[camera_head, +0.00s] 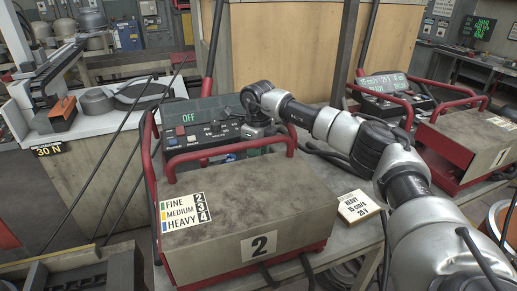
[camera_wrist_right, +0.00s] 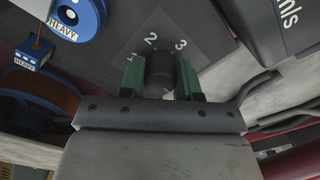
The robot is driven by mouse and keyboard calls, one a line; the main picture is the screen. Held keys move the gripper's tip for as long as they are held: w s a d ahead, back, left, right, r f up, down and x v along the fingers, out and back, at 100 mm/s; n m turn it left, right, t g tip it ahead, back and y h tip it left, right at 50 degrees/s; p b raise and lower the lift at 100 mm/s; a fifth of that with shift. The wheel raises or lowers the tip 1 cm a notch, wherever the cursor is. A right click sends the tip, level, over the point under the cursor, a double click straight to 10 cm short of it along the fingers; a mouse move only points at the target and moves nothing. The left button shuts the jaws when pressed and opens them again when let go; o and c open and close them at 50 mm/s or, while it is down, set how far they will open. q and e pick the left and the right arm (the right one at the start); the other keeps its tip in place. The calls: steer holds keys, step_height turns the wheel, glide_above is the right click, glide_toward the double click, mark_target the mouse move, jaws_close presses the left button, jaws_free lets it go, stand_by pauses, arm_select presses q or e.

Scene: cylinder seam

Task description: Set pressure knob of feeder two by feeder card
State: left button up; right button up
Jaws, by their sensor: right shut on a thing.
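Feeder two (camera_head: 262,203) stands in the middle of the head view with a "2" on its front. Its feeder card (camera_head: 186,212) lists FINE 2, MEDIUM 3, HEAVY 4. Its control panel (camera_head: 200,137) is at the back, under a display (camera_head: 188,120) reading OFF. My right gripper (camera_head: 258,133) is at the panel's right end. In the right wrist view, its green fingers (camera_wrist_right: 161,80) are shut on the dark pressure knob (camera_wrist_right: 160,66). The dial plate (camera_wrist_right: 150,25) shows 1, 2 and 3; its lower part is mostly hidden. I cannot read the knob's pointer. My left gripper is out of view.
A blue spool (camera_wrist_right: 86,16) marked HEAVY sits near the knob. Feeder one (camera_head: 470,145) stands at right with a lit display. Red tube rails (camera_head: 222,150) surround the panel.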

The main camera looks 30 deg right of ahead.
steer(key=n, duration=0.5)
steer(key=shift+n, duration=0.3)
steer(key=shift+r, duration=0.1)
stand_by(0.3)
steer(key=o, duration=0.9)
steer(key=shift+o, duration=0.2)
step_height(320, 180, up, 9)
steer(key=shift+r+b, duration=0.1)
steer(key=shift+b, duration=0.55)
steer(key=shift+r, duration=0.75)
